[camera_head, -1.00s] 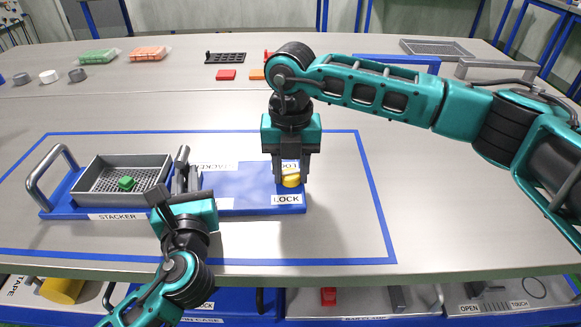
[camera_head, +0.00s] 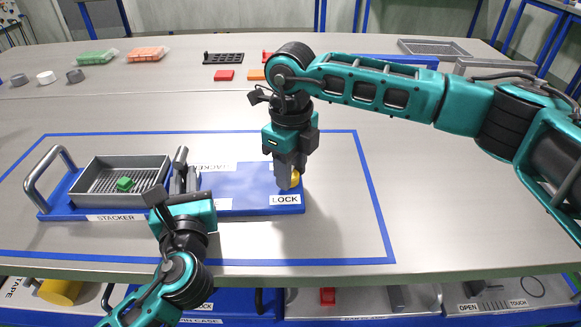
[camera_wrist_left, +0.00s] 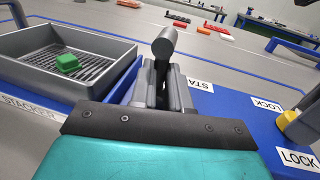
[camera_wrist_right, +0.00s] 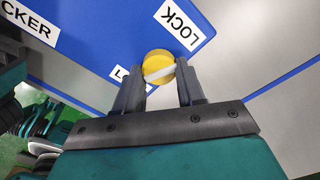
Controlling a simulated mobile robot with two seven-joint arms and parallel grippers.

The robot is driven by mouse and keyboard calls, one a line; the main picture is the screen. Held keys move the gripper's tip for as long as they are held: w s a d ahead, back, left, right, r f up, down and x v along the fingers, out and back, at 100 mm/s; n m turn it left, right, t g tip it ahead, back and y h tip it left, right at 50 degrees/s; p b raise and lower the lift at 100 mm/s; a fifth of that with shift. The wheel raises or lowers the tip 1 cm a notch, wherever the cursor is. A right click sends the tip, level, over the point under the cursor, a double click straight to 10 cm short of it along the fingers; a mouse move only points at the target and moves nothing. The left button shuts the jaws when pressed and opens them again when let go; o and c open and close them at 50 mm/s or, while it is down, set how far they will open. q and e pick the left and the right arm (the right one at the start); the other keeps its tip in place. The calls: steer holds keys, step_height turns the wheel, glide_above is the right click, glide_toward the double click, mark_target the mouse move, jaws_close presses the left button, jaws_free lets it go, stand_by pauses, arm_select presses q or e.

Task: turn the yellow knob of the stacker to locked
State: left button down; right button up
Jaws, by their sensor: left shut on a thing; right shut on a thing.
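The blue stacker (camera_head: 235,185) lies on the table with a grey tray (camera_head: 135,165) on its left part. Its yellow knob (camera_head: 296,180) is at the right end, beside a LOCK label (camera_head: 285,200). My right gripper (camera_head: 290,178) points down and is shut on the knob. In the right wrist view the knob (camera_wrist_right: 158,67) sits between the fingers, its white bar slanted; a second label there is partly hidden. My left gripper (camera_head: 184,188) is shut on the grey upright handle (camera_head: 181,157) at the tray's right side, also seen in the left wrist view (camera_wrist_left: 164,48).
A small green block (camera_head: 125,184) lies in the tray. A grey looped handle (camera_head: 48,178) stands at the stacker's left end. Blue tape (camera_head: 372,190) frames the work area. The table right of the stacker is clear; loose parts lie far back.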

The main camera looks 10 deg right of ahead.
steer(key=shift+w+r+n, duration=0.1)
steer(key=shift+n, duration=2.2)
arm_select(q)
steer(key=shift+f, duration=0.1)
arm_select(e)
steer(key=o, duration=1.1)
steer(key=shift+c, duration=0.2)
step_height(320, 180, up, 12)
steer(key=shift+d, duration=0.1)
arm_select(q)
steer(key=c, duration=1)
jaws_free()
